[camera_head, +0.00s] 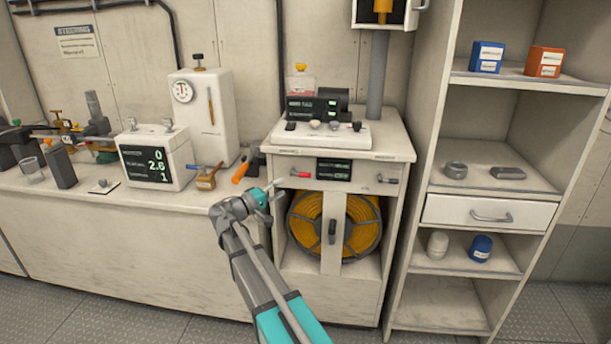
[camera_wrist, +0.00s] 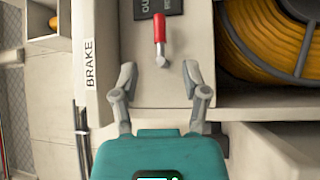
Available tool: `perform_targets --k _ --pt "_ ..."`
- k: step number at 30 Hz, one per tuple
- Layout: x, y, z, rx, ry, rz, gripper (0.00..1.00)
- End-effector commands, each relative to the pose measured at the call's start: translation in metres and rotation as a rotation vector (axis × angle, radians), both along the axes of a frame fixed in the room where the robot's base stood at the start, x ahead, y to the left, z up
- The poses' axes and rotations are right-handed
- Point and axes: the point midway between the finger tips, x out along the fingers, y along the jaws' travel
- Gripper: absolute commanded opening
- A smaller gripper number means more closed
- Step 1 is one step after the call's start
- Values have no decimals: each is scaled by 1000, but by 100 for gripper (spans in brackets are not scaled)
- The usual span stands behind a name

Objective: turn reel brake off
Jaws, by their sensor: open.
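The reel brake lever has a red handle (camera_head: 301,174) and sits on the front panel of the reel cabinet. In the head view my gripper (camera_head: 277,188) is just left of and below the lever. The yellow hose reel (camera_head: 305,222) sits in the cabinet below.
A small display (camera_head: 333,169) and another lever (camera_head: 387,180) are on the same panel, to the right. A cabinet post with a dark handle (camera_head: 332,230) stands before the reel. An orange-handled tool (camera_head: 241,172) lies on the counter at left. Open shelves (camera_head: 470,180) stand at right.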

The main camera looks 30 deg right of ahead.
Motion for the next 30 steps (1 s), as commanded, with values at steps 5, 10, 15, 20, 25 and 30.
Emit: perform_targets --k 5,10,15,20,25,30 --pt "5 -28 5 0 -1 -3 58" --pt "10 -53 9 0 -1 -3 58" --pt "14 -76 12 -1 0 -3 58" --pt "17 -91 13 0 1 -1 58" --pt "17 -99 14 -1 0 -3 58" --pt "18 -100 14 0 1 -2 58"
